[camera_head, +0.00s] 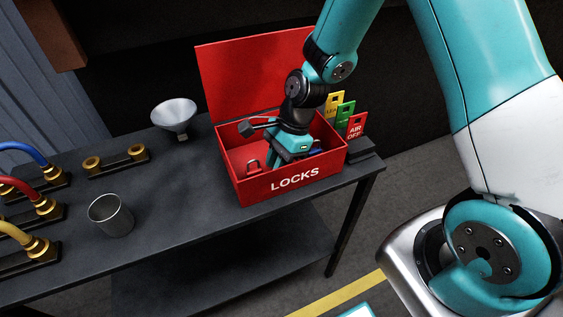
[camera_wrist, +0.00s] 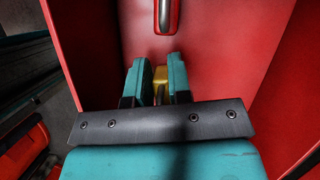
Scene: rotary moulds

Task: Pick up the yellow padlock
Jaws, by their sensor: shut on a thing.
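The yellow padlock (camera_wrist: 159,74) shows in the wrist view as a small yellow piece between the two teal fingers of my gripper (camera_wrist: 160,72). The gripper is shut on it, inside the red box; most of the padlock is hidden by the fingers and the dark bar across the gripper. In the head view my gripper (camera_head: 284,157) reaches down into the open red box marked LOCKS (camera_head: 292,181), and the padlock cannot be made out there.
The box's raised lid (camera_head: 237,80) stands behind. Yellow, green and red tags (camera_head: 344,110) stand at its right. A metal funnel (camera_head: 174,115), a metal cup (camera_head: 111,216) and hose fittings (camera_head: 117,161) are on the dark table. The table between cup and box is clear.

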